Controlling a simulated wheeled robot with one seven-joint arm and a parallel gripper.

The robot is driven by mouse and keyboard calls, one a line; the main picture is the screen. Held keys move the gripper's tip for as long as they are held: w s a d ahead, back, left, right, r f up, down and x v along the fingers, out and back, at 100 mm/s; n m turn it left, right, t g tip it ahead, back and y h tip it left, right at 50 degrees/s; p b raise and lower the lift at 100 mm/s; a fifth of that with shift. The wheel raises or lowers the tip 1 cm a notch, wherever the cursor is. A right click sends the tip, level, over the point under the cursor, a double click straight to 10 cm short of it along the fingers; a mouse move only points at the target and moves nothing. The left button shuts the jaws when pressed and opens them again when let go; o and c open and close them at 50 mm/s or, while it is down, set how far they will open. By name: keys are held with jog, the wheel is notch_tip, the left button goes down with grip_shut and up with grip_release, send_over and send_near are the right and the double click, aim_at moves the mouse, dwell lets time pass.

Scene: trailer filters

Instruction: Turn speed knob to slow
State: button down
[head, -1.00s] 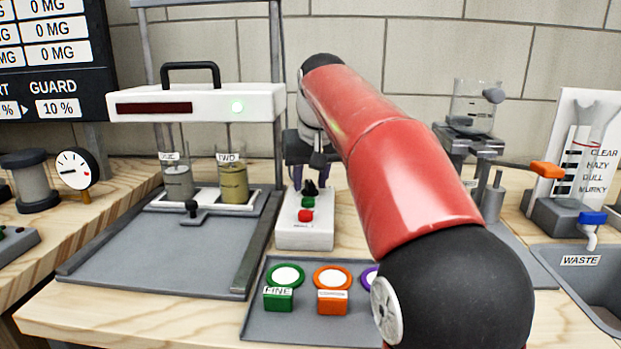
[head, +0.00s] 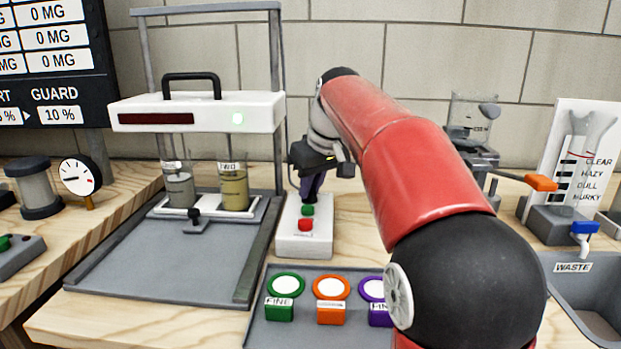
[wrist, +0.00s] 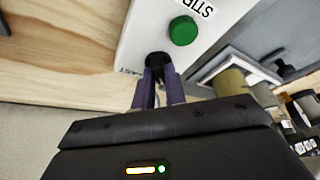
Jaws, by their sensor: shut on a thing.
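The white stirrer control box (head: 304,240) stands on the wooden bench, with a green button (head: 307,210) and a red button (head: 305,225) on its top. The green button also shows in the wrist view (wrist: 183,30). The black speed knob (wrist: 157,60) is at the far end of the box. My gripper (wrist: 158,78) has its purple fingers shut on the knob from both sides. In the head view my gripper (head: 311,190) hides the knob, so its pointer and setting cannot be read.
The stirring stand (head: 196,112) with two beakers is left of the box. A grey tray (head: 262,325) with coloured filter rings and blocks lies in front. The sink (head: 585,285) and the turbidity chart (head: 590,165) are at the right.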

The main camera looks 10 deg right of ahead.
aim_at(320, 208)
jog(key=c, duration=1.4)
grip_release()
jog(key=shift+c, duration=0.2)
jog(key=shift+r, duration=0.1)
jog(key=v, duration=0.7)
jog(key=shift+s+r+p, duration=0.2)
jog(key=shift+r+p, duration=0.1)
jog(key=shift+p, duration=0.05)
